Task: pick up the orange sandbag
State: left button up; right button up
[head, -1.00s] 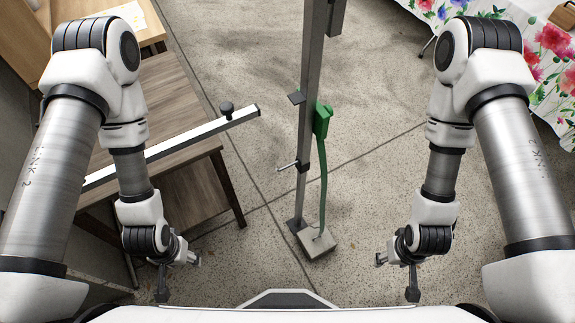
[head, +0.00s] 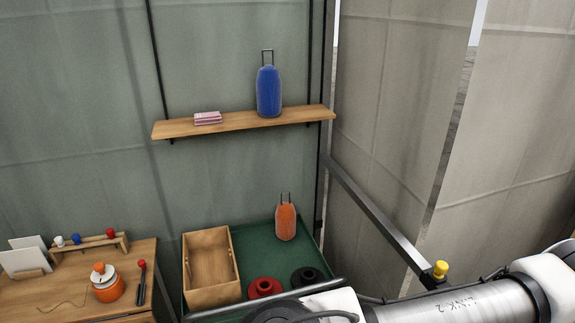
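The orange sandbag (head: 286,222) stands upright at the back right of a green-topped surface (head: 262,240), against the tent wall. It has a dark handle loop on top. A blue sandbag (head: 269,92) of similar shape stands on the wooden wall shelf above it. One of my arms crosses the lower right of the head view. Neither of my grippers is in view.
On the green surface are an open wooden box (head: 210,265), a red disc-like object (head: 265,288) and a black one (head: 308,278). A wooden shelf (head: 180,128) juts out above. A metal bar (head: 375,213) with a yellow knob (head: 440,269) runs at the right. A wooden table (head: 60,300) stands left.

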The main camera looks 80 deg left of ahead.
aim_at(285, 216)
jog(key=u, duration=2.75)
jog(key=l+u, duration=0.25)
jog(key=j, duration=0.05)
